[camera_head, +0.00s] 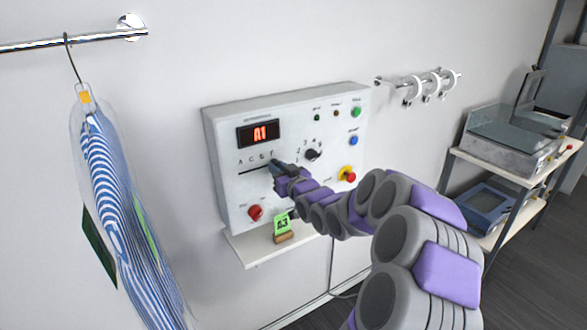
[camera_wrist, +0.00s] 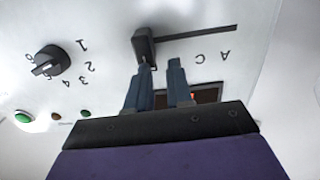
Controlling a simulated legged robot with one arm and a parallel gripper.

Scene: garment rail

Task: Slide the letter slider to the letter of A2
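The white control panel (camera_head: 285,150) hangs on the wall, its red display (camera_head: 259,134) appearing to read A1. The letter slot (camera_head: 255,169) runs under a row of letters starting with A and C. In the wrist view, which is upside down, the black slider knob (camera_wrist: 146,47) sits at the slot's left end, away from A and C. My gripper (camera_wrist: 160,66) is open with a gap between its fingers. Its left finger overlaps the knob's lower edge; I cannot tell if they touch. In the head view my gripper (camera_head: 277,166) hides the knob.
A number dial (camera_head: 312,155), red knob (camera_head: 255,212) and red-yellow button (camera_head: 347,173) surround the slot. A green tag (camera_head: 283,225) stands on the small shelf (camera_head: 258,248) below. A striped shirt (camera_head: 122,190) hangs left; a shelving rack (camera_head: 507,165) stands right.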

